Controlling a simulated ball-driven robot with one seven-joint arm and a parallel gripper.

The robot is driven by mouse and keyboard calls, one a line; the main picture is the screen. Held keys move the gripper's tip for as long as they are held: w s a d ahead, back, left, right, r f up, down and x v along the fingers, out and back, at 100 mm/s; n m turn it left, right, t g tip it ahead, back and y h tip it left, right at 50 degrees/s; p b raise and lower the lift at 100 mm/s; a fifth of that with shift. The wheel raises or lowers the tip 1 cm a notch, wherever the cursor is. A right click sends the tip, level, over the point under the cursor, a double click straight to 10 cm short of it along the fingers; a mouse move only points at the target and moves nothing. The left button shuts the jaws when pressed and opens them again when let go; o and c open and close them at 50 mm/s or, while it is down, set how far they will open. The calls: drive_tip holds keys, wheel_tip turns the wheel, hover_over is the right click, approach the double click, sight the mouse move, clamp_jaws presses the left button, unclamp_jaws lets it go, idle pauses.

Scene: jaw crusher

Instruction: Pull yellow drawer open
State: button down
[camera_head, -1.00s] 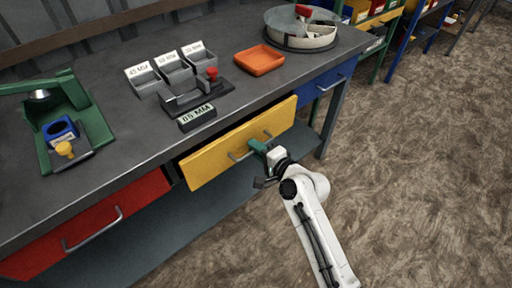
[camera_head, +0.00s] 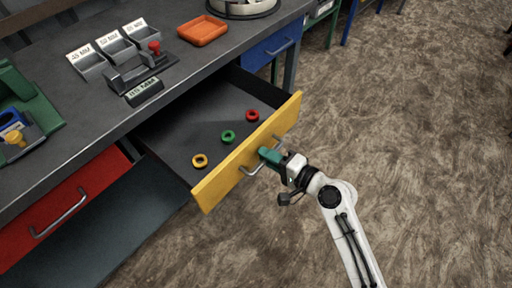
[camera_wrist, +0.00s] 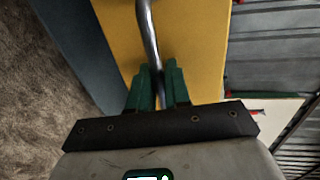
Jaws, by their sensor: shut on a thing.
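The yellow drawer (camera_head: 247,152) stands well out from under the grey workbench. My gripper (camera_head: 268,155), with green fingers, is at the metal handle (camera_head: 250,171) on the drawer's yellow front. In the wrist view the fingers (camera_wrist: 159,82) are shut on the handle bar (camera_wrist: 147,30), one on each side of it. The fingers cover part of the bar.
A red drawer (camera_head: 62,210) and a blue drawer (camera_head: 268,50) sit at either side under the workbench (camera_head: 185,80). On top are an orange tray (camera_head: 201,30), labelled grey bins (camera_head: 116,45) and a green device (camera_head: 30,110). The floor at right is clear.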

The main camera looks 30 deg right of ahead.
drive_tip(key=shift+s+d+f, duration=0.1)
drive_tip(key=shift+s+d, duration=0.1)
drive_tip(key=shift+s, duration=0.45)
drive_tip(key=c, duration=1.3)
unclamp_jaws()
drive_tip(key=shift+c, duration=0.2)
drive_tip(key=v, duration=1)
drive_tip(key=shift+s+d+b, duration=0.15)
drive_tip(key=shift+s+b, duration=0.2)
